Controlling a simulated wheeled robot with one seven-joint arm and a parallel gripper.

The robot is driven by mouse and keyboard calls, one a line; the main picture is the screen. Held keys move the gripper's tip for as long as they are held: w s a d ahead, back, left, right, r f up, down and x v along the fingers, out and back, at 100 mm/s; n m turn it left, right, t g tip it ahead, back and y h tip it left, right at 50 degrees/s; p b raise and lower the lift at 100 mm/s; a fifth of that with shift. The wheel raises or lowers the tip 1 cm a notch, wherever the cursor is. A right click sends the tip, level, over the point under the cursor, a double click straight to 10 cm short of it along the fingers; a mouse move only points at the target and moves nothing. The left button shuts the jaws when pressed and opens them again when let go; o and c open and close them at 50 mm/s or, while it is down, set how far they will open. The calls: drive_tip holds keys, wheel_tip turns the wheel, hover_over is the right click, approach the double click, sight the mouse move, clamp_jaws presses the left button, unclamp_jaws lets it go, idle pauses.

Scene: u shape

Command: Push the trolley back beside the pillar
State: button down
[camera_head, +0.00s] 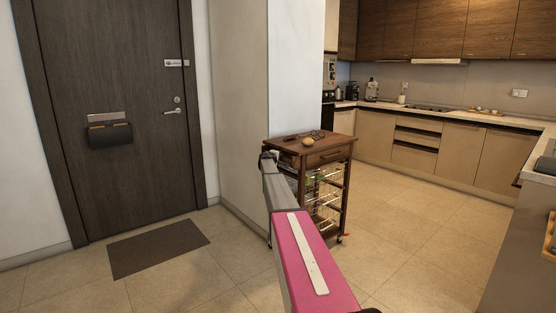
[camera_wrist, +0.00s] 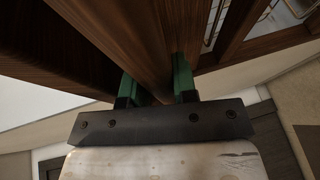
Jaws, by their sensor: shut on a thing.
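The trolley (camera_head: 330,153) is a dark wooden cart with a drawer, wire baskets and small wheels. It stands upright in the middle of the head view, close to the pale pillar (camera_head: 240,100), at the pillar's right; whether they touch cannot be told. My arm reaches to the trolley's near left corner. In the wrist view, my gripper (camera_wrist: 157,88) has its green fingers on both sides of a wooden post of the trolley (camera_wrist: 145,50), shut on it. In the head view the fingertips are hidden behind my wrist.
A yellow fruit (camera_head: 308,141) and a pair of glasses lie on the trolley top. A dark door (camera_head: 120,110) and a doormat (camera_head: 158,248) are at left. Kitchen cabinets (camera_head: 420,145) line the back, with a counter at far right.

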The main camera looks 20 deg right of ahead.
drive_tip(key=c, duration=0.9)
unclamp_jaws()
drive_tip(key=v, duration=1)
drive_tip(key=shift+s+a, duration=0.3)
